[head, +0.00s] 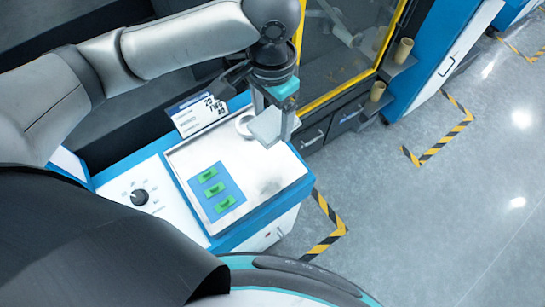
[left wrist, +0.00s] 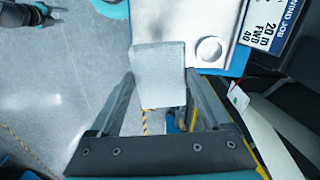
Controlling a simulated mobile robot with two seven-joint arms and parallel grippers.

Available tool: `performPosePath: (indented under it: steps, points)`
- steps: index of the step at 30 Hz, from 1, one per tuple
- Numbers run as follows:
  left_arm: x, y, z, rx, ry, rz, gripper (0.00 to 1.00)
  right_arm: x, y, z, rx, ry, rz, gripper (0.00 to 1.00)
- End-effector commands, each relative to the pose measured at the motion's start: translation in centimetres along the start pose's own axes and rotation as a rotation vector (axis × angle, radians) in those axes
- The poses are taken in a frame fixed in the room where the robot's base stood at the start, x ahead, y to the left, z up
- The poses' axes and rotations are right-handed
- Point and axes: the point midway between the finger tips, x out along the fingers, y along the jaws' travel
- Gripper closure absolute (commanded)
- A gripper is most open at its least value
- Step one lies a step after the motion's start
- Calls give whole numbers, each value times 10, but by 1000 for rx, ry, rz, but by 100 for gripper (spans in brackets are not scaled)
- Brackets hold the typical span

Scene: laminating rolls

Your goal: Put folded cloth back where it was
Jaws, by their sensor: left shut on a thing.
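The folded cloth (left wrist: 160,75) is a pale grey flat pad. My left gripper (head: 272,127) is shut on it, with one finger at each side in the left wrist view. In the head view the cloth (head: 264,126) hangs over the far right corner of the metal top (head: 273,178); whether it touches the top is unclear. What looks like part of my right arm, dark with teal, shows at the top left of the left wrist view; its jaws cannot be made out.
A white ring (left wrist: 210,52) lies on the top beside the cloth. A job sign (head: 200,114) stands at the top's back left edge. Green pieces on a blue mat (head: 229,184) lie nearer me. A yellow-framed machine (head: 345,83) stands behind. Open floor (head: 430,215) is at right.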

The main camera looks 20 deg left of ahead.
Motion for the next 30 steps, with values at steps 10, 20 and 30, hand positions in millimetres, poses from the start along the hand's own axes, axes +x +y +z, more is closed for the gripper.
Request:
performPosePath:
  steps: [10, 20, 30]
  points:
    - [95, 0, 1, -2, -5, 0, 63, 8, 1, 0, 0, 1, 1, 50]
    - [134, 0, 1, -1, -2, -1, 63, 11, 1, -2, 1, 4, 2, 50]
    - [165, 0, 1, 0, -1, -1, 63, 0, 2, -3, 2, 5, 2, 50]
